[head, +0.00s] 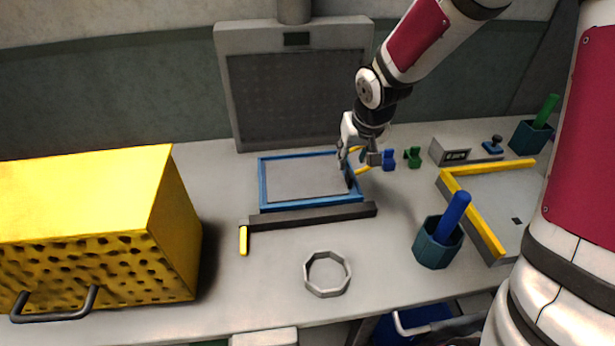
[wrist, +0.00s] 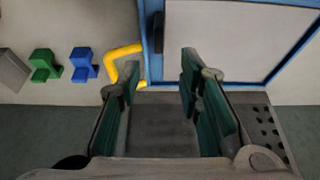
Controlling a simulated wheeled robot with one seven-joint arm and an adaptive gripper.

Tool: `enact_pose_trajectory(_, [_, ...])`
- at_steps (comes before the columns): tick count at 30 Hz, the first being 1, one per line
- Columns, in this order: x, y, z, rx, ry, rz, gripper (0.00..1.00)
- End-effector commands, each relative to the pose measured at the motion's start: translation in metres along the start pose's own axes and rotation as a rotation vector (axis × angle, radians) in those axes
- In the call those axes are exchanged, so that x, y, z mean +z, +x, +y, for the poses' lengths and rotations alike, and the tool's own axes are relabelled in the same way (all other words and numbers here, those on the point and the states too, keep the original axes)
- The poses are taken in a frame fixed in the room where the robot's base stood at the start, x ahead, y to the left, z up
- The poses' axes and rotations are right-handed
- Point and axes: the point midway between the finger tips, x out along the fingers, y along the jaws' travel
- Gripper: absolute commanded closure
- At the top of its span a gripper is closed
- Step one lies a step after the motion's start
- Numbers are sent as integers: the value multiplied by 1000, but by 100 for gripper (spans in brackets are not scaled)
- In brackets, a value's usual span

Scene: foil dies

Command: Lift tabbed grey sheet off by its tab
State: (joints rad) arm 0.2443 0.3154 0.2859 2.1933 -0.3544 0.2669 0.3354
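A flat grey sheet (head: 305,178) lies inside a blue frame (head: 262,185) on the table. The sheet also shows at the top of the wrist view (wrist: 225,35). A small black tab (head: 351,181) is at the sheet's right edge; in the wrist view it is a dark upright strip (wrist: 158,32) by the frame's edge. My gripper (head: 357,161) is above the frame's right back corner. In the wrist view my gripper (wrist: 160,70) has its two fingers well apart with nothing held between them. The tab lies just beyond the fingertips, apart from them.
A yellow handle (wrist: 122,50) stands beside the frame, close to one finger. Blue (head: 389,160) and green (head: 414,157) blocks stand to the right. A dark bar (head: 310,217) lies in front of the frame. A grey panel (head: 228,90) stands behind. A yellow box (head: 90,215) fills the left.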

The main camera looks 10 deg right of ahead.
Motion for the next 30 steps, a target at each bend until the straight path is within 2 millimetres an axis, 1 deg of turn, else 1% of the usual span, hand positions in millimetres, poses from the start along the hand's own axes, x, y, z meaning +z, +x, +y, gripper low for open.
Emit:
enact_pose_trajectory(1, [0, 6, -1, -1, -1, -1, 68])
enact_pose_trajectory(5, [0, 11, 0, 0, -1, 0, 68])
enact_pose_trajectory(7, [2, 18, 0, 0, -1, -2, 68])
enact_pose_trajectory(12, [7, 43, 1, -1, -2, -3, 68])
enact_pose_trajectory(15, [7, 55, 2, 0, -1, -2, 68])
enact_pose_trajectory(19, [6, 61, 2, 0, -1, 1, 68])
enact_pose_trajectory(25, [6, 61, 2, 0, 0, 1, 68])
enact_pose_trajectory(26, [6, 61, 2, 0, 0, 1, 72])
enact_pose_trajectory(27, [6, 61, 2, 0, 0, 1, 81])
enact_pose_trajectory(29, [6, 61, 2, 0, 0, 1, 95])
enact_pose_trajectory(30, [6, 61, 2, 0, 0, 1, 100])
